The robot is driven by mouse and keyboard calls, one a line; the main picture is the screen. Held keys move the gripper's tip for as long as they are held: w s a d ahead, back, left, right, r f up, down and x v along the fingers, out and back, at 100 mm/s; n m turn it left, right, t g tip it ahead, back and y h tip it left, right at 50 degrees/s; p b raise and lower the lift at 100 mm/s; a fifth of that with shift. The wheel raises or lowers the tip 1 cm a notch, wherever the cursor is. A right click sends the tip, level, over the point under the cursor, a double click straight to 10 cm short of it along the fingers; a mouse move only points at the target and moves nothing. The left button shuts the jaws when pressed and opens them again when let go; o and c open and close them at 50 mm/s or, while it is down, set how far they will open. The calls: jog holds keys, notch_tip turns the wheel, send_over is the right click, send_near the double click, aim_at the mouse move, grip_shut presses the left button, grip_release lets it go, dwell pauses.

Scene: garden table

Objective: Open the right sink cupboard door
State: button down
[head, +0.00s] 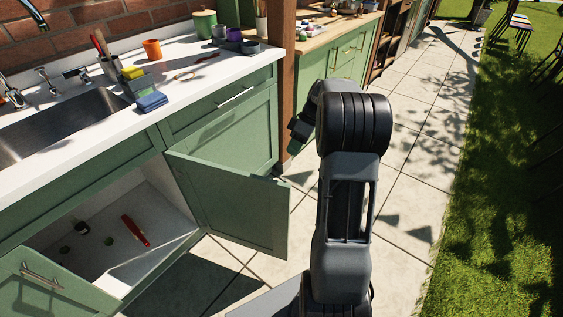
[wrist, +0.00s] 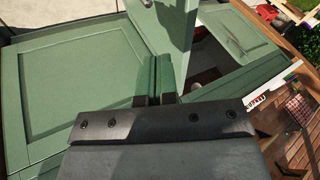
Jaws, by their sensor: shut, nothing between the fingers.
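The right sink cupboard door (head: 232,205) is a green panel. It stands swung well out from the cupboard, its free edge toward the right, and the interior shows beside it. My gripper (head: 299,129) is shut and empty, pointing left from the arm, near the upper free end of the door in the head view. In the wrist view the two dark fingers (wrist: 156,98) are close together just below a green door edge (wrist: 160,72). I cannot tell whether they touch it. The door's handle is not visible.
The left cupboard door (head: 55,292), with a metal handle, stands open at lower left. A red tool (head: 135,231) lies inside the cupboard. Paving (head: 400,215) to the right is clear.

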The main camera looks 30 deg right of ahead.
jog(key=s+a+f+n+y+b, duration=0.1)
jog(key=s+a+f, duration=0.1)
jog(key=a+f, duration=0.3)
jog(key=shift+s+a+f, duration=0.15)
jog(key=shift+a+f, duration=0.2)
jog(key=shift+f, duration=1)
